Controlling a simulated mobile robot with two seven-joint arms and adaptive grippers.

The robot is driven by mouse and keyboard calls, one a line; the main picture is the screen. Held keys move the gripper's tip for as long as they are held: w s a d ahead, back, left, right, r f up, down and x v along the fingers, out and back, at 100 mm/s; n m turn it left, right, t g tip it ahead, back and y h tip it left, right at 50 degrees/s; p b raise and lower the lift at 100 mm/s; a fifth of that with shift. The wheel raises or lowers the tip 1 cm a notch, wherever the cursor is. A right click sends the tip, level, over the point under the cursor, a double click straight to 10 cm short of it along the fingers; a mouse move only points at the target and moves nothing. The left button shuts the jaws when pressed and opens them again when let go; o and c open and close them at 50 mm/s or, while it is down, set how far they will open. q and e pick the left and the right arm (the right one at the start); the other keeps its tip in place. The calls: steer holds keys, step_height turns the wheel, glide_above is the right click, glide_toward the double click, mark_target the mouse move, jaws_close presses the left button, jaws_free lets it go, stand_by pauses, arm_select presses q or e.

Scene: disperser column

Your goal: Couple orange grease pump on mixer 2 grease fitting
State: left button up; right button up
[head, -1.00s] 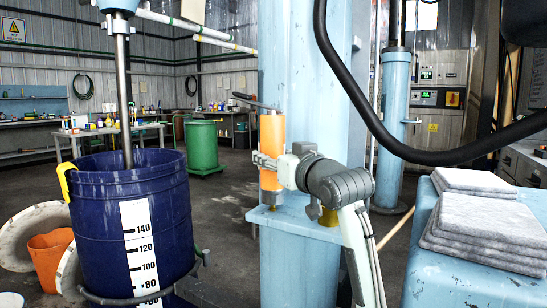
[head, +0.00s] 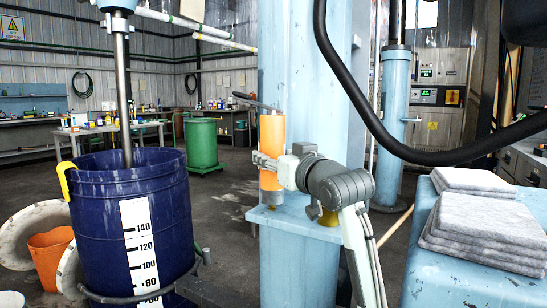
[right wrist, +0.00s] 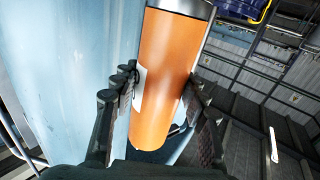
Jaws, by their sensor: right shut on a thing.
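The orange grease pump (head: 272,146) stands upright in front of the light blue column (head: 305,80), just above a blue ledge (head: 300,218). A dark lever sticks out to the left at its top. My right gripper (head: 268,164) is shut on the pump's body from the right. In the right wrist view the orange pump (right wrist: 165,75) sits between the two dark fingers of the right gripper (right wrist: 160,105). My left gripper is not in view.
A dark blue drum (head: 95,225) with a white scale stands at left, a steel shaft (head: 123,90) reaching into it. A black hose (head: 370,118) arcs across the upper right. Grey pads (head: 490,225) lie on a blue surface at right. A green barrel (head: 201,145) stands behind.

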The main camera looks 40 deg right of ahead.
steer(key=shift+f+b, duration=0.5)
steer(key=shift+f, duration=0.55)
stand_by(1.9)
steer(key=o, duration=1.1)
steer(key=shift+o, duration=0.7)
steer(key=shift+f, duration=0.2)
steer(key=shift+r, duration=0.1)
